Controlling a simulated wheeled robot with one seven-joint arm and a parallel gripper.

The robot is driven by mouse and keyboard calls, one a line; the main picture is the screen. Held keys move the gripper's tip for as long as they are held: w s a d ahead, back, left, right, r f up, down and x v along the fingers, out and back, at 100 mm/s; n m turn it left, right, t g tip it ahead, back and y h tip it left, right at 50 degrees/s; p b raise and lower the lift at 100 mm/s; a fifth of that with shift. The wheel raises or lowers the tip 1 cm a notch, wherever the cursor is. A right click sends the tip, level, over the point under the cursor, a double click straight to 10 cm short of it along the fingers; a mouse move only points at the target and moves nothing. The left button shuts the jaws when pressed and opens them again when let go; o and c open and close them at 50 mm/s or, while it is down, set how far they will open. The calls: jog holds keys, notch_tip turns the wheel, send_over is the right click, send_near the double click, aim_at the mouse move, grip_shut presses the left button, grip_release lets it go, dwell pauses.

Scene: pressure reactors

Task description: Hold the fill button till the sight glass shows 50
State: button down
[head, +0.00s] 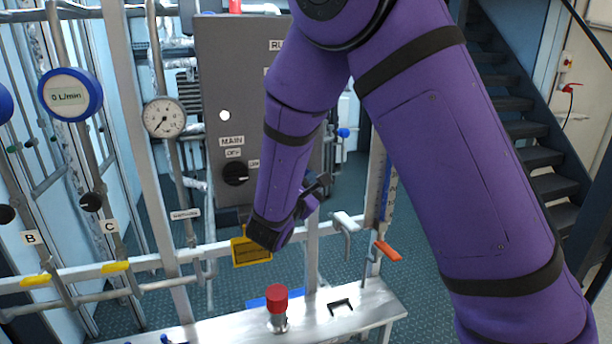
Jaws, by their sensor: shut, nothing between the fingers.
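My purple arm reaches across the front of the grey control panel (228,75). My gripper (319,185) is a small dark shape beside the panel's lower right edge, partly hidden by my wrist; it looks shut and empty. I cannot make out a button marked fill; my arm covers much of the panel's right side. A narrow blue upright strip with lettering (386,190) stands right of the panel, partly behind my arm. I cannot tell whether it belongs to the sight glass, and no level reads there.
A red-capped fitting (277,300) stands on the metal bench (225,328). A dial gauge (164,118), a 0 L/min flow meter (68,96), and an orange-handled valve (388,251) sit on pipework. The panel's MAIN knob (235,173) is left of my forearm. Stairs (515,130) rise behind.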

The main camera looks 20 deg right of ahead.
jog(key=shift+s, duration=0.1)
jog(key=shift+s, duration=2.4)
jog(key=s+d+r+m+g+y, duration=0.1)
jog(key=s+d+r+m+g, duration=0.2)
jog(key=s+d+m+g, duration=0.4)
jog(key=s+d+r+m+g+y, duration=0.2)
jog(key=s+d+m+g, duration=0.35)
jog(key=s+d, duration=0.2)
jog(key=s+a+r+m+t+y, duration=0.2)
jog(key=s+a+r+m+y, duration=0.1)
jog(key=s+y, duration=0.2)
jog(key=s+a+r+m+t+y, duration=0.2)
jog(key=s+a+r+m+y, duration=0.1)
jog(key=s, duration=0.4)
jog(key=shift+s+a+m+y, duration=0.25)
jog(key=shift+a+m+y, duration=0.4)
jog(key=shift+y, duration=0.75)
